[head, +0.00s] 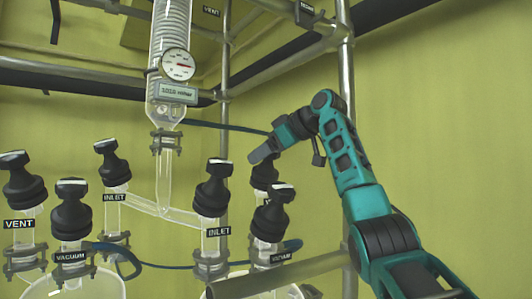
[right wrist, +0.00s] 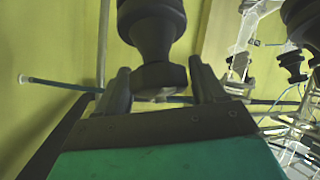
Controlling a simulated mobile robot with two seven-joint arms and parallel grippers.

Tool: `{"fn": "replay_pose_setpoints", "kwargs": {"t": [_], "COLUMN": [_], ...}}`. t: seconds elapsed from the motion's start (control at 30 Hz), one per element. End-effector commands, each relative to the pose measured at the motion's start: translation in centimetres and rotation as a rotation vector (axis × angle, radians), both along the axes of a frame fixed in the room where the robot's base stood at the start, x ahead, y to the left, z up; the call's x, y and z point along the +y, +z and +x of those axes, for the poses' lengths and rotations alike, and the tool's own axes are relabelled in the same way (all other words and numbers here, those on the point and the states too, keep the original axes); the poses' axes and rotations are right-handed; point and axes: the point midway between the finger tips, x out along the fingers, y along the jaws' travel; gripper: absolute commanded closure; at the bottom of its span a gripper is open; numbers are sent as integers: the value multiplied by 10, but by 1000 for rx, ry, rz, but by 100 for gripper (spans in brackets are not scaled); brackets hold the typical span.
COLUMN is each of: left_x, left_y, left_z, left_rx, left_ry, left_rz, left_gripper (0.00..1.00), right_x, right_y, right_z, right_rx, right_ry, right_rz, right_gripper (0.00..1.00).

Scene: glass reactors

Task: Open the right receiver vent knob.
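A black knob (head: 265,172) on the right receiver stands behind the right vacuum knob (head: 273,212). Its label and lower part are hidden, so I cannot read it as the vent. My right gripper (head: 263,153) is at the top of this knob. In the right wrist view, a black knob (right wrist: 153,25) has its handle end between the two fingers of my right gripper (right wrist: 162,77). The fingers are apart, with a visible gap on each side of the handle. My left gripper is not in view.
The right inlet knob (head: 214,187) stands close to the left of the gripper. Left receiver knobs include vent (head: 22,180) and vacuum (head: 71,210). A glass column with a gauge (head: 178,65) hangs above. A metal upright (head: 347,80) stands behind my arm.

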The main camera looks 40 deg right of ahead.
Motion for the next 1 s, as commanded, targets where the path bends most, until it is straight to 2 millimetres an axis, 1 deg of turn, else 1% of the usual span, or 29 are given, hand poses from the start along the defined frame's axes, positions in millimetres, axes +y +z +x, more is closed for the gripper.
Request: {"fn": "replay_pose_setpoints", "kwargs": {"t": [0.03, 0.07, 0.1, 0.37, 0.47, 0.7, 0.8, 0.9, 1.0], "left_x": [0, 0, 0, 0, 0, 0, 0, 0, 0], "left_y": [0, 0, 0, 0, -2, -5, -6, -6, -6], "left_z": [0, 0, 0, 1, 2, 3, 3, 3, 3], "left_rx": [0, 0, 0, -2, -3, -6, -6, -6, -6], "left_ry": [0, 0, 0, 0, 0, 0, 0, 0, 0], "left_rz": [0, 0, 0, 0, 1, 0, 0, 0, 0], "left_gripper": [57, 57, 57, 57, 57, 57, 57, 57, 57], "right_x": [0, 0, 0, -1, -2, -7, -8, -9, -9], "right_y": [0, 0, 0, 1, 6, 23, 29, 31, 32], "right_z": [0, 0, 0, -3, -13, -50, -60, -66, -68], "right_rx": [0, 0, 1, 0, -2, -2, -2, 0, 2], "right_ry": [0, 0, 0, -1, 0, -2, -1, 0, 0], "right_rz": [1, 1, 1, 2, 2, 0, 1, 1, 2], "right_gripper": [26, 23, 22, 22, 22, 22, 22, 22, 22]}}
